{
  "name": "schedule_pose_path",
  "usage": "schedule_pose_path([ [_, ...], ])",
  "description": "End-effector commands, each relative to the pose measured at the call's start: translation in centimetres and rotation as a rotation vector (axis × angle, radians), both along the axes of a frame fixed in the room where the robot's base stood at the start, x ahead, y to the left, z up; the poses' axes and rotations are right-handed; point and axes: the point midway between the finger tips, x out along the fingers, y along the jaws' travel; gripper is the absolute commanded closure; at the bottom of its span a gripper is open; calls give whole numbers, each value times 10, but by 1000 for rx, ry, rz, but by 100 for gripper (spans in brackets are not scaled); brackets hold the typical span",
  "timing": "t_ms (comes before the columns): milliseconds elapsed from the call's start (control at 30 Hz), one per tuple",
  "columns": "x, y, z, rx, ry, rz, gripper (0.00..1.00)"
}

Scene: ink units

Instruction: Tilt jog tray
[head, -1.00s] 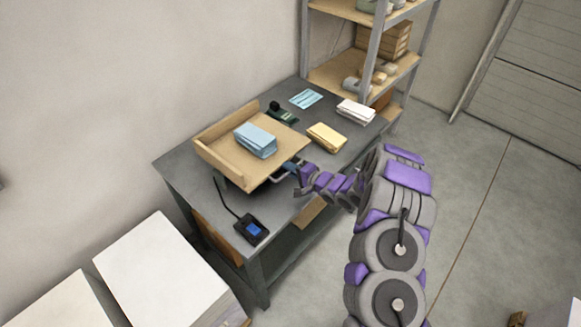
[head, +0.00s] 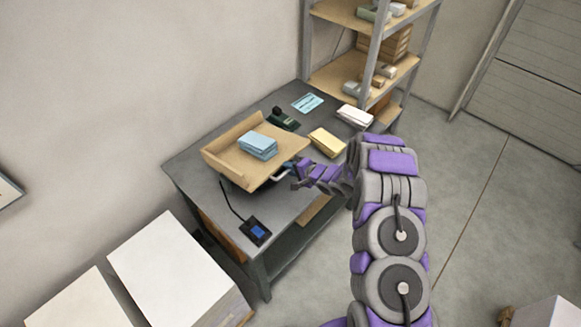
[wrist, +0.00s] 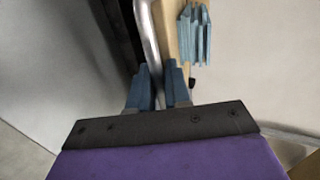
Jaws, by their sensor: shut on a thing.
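The tan jog tray (head: 237,172) stands on the dark workbench, with raised walls along its far and left sides. A stack of light blue paper (head: 258,146) lies on it, and the stack also shows in the wrist view (wrist: 194,38). The tray slopes down toward its walled left side. My gripper (head: 295,172) is at the tray's right side, shut on the metal handle (wrist: 148,40). In the wrist view, my two blue-grey fingers (wrist: 158,82) stand on either side of the handle. The tray's underside mount is mostly hidden.
The workbench (head: 190,163) also bears a small device with a blue screen (head: 255,231), a yellow stack (head: 327,142), a white stack (head: 355,116), a blue card (head: 308,103) and a dark green tool (head: 283,119). Shelves stand behind. Large white stacks (head: 170,265) are lower left.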

Motion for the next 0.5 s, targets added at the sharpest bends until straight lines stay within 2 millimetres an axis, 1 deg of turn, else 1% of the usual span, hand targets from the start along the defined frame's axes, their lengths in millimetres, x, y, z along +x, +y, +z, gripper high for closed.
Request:
schedule_pose_path([
  [100,2,0,3,4,-6,-1,100],
  [133,2,0,3,4,-8,0,82],
  [300,2,0,3,4,-6,-1,67],
  [500,1,0,2,3,-5,0,67],
])
